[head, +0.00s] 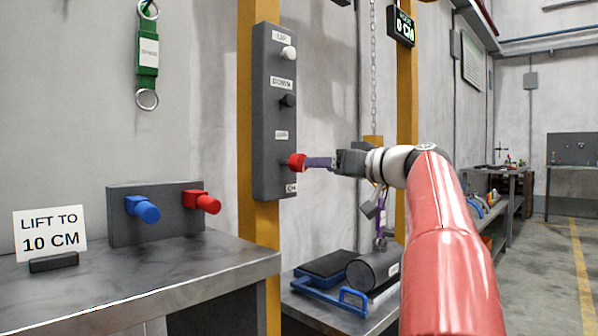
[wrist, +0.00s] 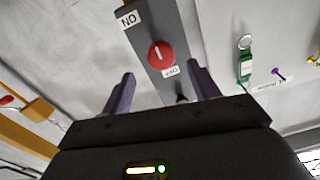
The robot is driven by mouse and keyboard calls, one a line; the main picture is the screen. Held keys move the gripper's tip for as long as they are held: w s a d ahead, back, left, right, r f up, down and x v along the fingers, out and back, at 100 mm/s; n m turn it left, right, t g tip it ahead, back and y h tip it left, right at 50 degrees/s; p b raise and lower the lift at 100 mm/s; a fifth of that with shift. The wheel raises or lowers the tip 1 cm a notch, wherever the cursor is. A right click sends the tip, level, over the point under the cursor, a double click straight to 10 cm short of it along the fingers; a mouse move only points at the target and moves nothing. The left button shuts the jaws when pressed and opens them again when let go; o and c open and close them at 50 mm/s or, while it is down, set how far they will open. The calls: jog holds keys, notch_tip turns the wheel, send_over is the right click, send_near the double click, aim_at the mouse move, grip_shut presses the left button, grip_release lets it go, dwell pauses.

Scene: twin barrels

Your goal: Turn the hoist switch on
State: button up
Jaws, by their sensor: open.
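The hoist switch is a red round knob (head: 297,162) low on a tall grey panel (head: 264,130) fixed to a yellow post. In the wrist view the red knob (wrist: 161,56) faces me and bears a short white line. An upside-down ON label (wrist: 129,18) is up and left of it, an OFF label (wrist: 171,71) beside it at lower right. My gripper (head: 318,163) reaches the knob from the right. In the wrist view my gripper (wrist: 161,82) is open, with the knob seen between its two purple fingers. I cannot tell whether they touch it.
The panel carries a white knob (head: 288,53) and a black knob (head: 288,100) above. A bench (head: 180,275) at left holds blue (head: 143,208) and red (head: 203,202) knobs and a "LIFT TO 10 CM" sign (head: 50,232). A dark cylinder (head: 374,269) lies below my arm, near a hanging chain (head: 373,70).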

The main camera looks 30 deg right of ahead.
aim_at(301, 163)
jog(key=p+x, duration=0.1)
jog(key=x, duration=0.6)
jog(key=shift+w+r, duration=0.1)
jog(key=shift+w, duration=0.25)
jog(key=shift+c, duration=0.2)
jog(key=c, duration=0.9)
